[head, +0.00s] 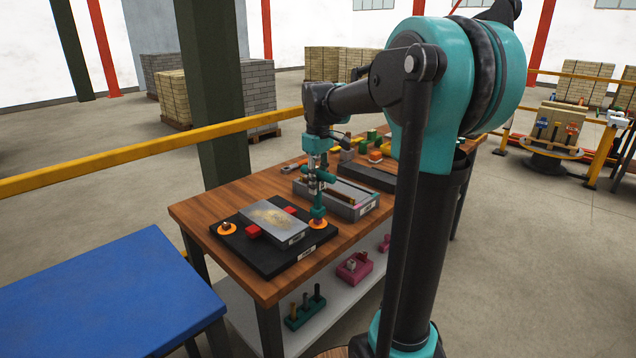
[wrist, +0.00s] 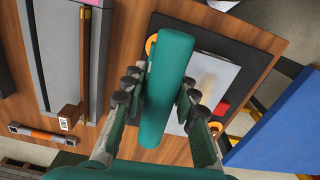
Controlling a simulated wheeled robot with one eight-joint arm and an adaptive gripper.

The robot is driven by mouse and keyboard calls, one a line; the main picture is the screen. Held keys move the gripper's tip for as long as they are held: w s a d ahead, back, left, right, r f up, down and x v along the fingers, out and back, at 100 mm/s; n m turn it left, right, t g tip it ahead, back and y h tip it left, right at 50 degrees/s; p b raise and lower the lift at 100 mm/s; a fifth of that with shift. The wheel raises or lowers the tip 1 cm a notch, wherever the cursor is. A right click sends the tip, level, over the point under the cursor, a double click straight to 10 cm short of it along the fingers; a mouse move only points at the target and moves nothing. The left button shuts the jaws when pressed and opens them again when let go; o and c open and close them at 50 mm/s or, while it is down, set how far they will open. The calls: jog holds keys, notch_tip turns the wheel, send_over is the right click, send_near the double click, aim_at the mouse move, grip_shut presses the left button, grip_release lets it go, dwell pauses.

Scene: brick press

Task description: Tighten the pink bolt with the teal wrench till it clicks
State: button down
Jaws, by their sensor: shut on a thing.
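The teal wrench (head: 318,201) stands upright in my gripper (head: 315,172). Its lower end is at the orange ring (head: 326,225) on the right of the black base plate (head: 275,264). In the wrist view its thick teal handle (wrist: 168,88) lies between the two fingers of my gripper (wrist: 160,98), which are shut on it. The pink bolt is not visible; the wrench hides whatever sits in the right ring. A second orange ring (head: 227,229) with a small bolt head is at the plate's left. A grey slab (head: 270,218) with gold specks lies between the rings, with red blocks (head: 253,232) beside it.
A grey open tray (head: 350,209) with a brown bar stands close behind the plate on the wooden table (head: 195,207). An orange-and-grey tool (wrist: 40,133) and small coloured blocks lie farther back. A blue table (head: 110,295) is at the left.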

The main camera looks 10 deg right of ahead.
jog(key=shift+f, duration=1.35)
dwell(0.6)
jog(key=shift+m, duration=1.3)
jog(key=shift+m, duration=1.2)
jog(key=shift+m, duration=1.2)
